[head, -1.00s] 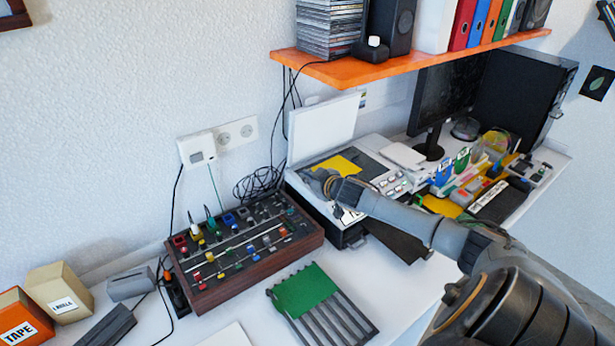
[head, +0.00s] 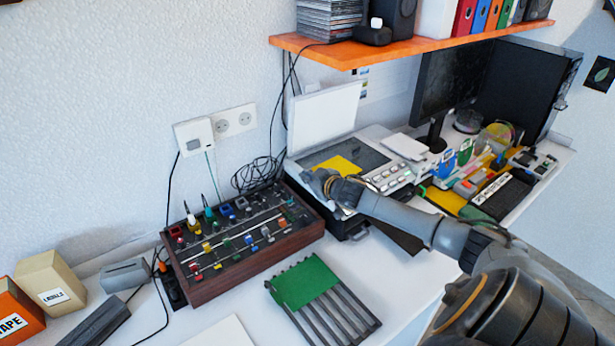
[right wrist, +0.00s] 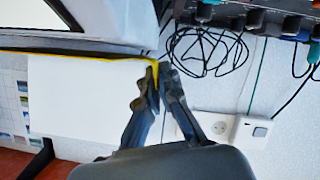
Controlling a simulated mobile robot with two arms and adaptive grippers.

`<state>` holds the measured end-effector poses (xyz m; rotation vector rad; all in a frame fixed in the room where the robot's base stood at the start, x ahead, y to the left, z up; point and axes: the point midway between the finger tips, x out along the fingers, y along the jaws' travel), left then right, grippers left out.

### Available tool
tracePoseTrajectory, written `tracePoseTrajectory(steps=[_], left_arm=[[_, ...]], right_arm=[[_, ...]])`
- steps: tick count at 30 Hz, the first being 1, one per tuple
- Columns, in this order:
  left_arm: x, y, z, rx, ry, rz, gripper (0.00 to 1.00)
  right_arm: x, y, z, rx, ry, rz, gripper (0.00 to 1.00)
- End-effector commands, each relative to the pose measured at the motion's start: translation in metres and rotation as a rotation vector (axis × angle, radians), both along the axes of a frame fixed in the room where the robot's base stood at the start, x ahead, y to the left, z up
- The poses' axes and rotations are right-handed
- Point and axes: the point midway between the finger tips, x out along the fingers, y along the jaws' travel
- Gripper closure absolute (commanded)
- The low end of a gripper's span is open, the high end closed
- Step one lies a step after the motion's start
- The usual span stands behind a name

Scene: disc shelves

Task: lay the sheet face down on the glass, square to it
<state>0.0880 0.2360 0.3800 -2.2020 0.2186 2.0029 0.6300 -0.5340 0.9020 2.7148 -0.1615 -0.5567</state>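The yellow sheet (head: 338,165) shows low over the dark glass (head: 360,154) of the open scanner in the head view. In the right wrist view the sheet (right wrist: 156,80) shows almost edge-on, as a thin yellow strip at my fingertips. My right gripper (head: 312,183) is at the sheet's near left side, and in the right wrist view its fingers (right wrist: 161,72) are shut on the sheet's edge. I cannot tell whether the sheet touches the glass or which face is down. My left gripper is not in view.
The scanner's white lid (head: 322,120) stands raised behind the glass. A green sheet on a slotted rack (head: 305,283) lies in front. An orange shelf (head: 400,53) hangs above.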

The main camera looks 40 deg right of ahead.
Motion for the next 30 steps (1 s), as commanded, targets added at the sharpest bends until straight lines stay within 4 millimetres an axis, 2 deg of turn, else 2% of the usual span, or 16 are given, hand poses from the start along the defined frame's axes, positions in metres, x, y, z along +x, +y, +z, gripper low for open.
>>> tracePoseTrajectory(steps=[11, 16, 26, 30], left_arm=[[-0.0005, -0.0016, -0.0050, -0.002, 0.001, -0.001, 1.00], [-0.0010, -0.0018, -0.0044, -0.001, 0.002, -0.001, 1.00], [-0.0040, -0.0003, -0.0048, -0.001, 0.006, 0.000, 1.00], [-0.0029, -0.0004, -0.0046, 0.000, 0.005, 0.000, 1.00]], right_arm=[[-0.0001, -0.0002, -0.0089, 0.000, 0.001, 0.000, 1.00], [-0.0002, -0.0001, -0.0082, 0.000, 0.001, 0.000, 0.68], [-0.0012, 0.0002, -0.0079, 0.000, 0.001, 0.000, 0.68], [-0.0097, 0.0017, -0.0061, 0.002, 0.002, 0.001, 0.68]])
